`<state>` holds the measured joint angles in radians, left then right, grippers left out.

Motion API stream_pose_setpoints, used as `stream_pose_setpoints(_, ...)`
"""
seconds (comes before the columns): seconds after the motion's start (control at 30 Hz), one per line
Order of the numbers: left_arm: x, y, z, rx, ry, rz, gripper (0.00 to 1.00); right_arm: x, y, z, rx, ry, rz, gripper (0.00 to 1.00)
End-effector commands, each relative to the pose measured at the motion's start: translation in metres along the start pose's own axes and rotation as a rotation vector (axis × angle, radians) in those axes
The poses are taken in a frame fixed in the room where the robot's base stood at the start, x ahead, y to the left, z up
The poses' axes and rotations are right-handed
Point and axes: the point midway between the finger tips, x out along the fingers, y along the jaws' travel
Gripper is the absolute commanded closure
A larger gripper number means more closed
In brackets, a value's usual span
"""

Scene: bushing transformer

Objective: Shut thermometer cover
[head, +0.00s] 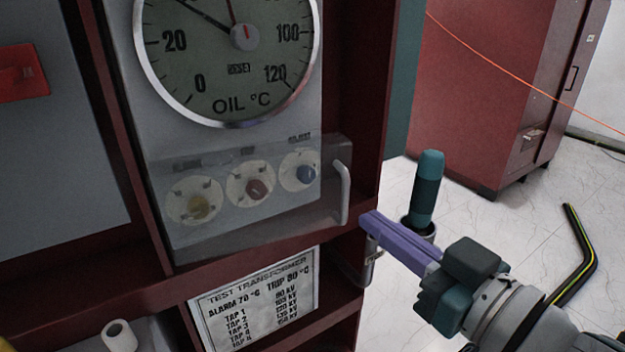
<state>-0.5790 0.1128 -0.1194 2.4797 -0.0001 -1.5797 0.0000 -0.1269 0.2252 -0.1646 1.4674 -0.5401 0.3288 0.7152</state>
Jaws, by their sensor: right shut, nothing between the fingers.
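The oil thermometer dial (235,45) is on a grey panel inside a dark red cabinet frame. Below it, the clear thermometer cover (255,222) stands in front of three round knobs, yellow, red and blue. The cover has a pale handle (342,193) at its right end. I cannot tell whether the cover lies flush with the panel. My right gripper (368,222) has purple fingers, shut and empty. Its tips are just right of and below the handle, near the frame's right post, and appear apart from the handle.
A label plate (258,300) is below the cover. A teal-handled tool (427,190) stands upright in a holder right of the frame, close behind my right gripper. A white roll (118,335) lies bottom left. A red cabinet (490,80) stands behind, with a cable (582,260) on the floor.

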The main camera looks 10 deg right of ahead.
Motion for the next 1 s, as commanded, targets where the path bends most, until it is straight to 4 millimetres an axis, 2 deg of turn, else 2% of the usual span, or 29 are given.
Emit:
stream_pose_setpoints(0.1, -0.001, 0.0, 0.0, 0.0, 0.0, 0.0, 0.38, 0.018, 0.0, -0.001, 0.002, 0.001, 0.0, 1.0)
stream_pose_setpoints(0.23, 0.0, 0.0, 0.0, 0.0, 0.0, 0.0, 0.38, 0.03, 0.0, 0.0, 0.001, 0.0, 0.0, 1.0)
stream_pose_setpoints(0.73, 0.002, -0.002, 0.002, 0.01, -0.002, -0.007, 0.38, 0.037, 0.001, 0.001, -0.002, 0.001, -0.014, 1.0)
stream_pose_setpoints(0.87, 0.009, -0.002, 0.004, 0.011, -0.003, -0.008, 0.38, 0.05, 0.008, 0.002, -0.007, 0.004, -0.07, 1.0)
stream_pose_setpoints(1.0, 0.012, -0.002, 0.005, 0.011, -0.004, -0.007, 0.38, 0.054, 0.027, 0.001, -0.004, -0.002, -0.082, 1.0)
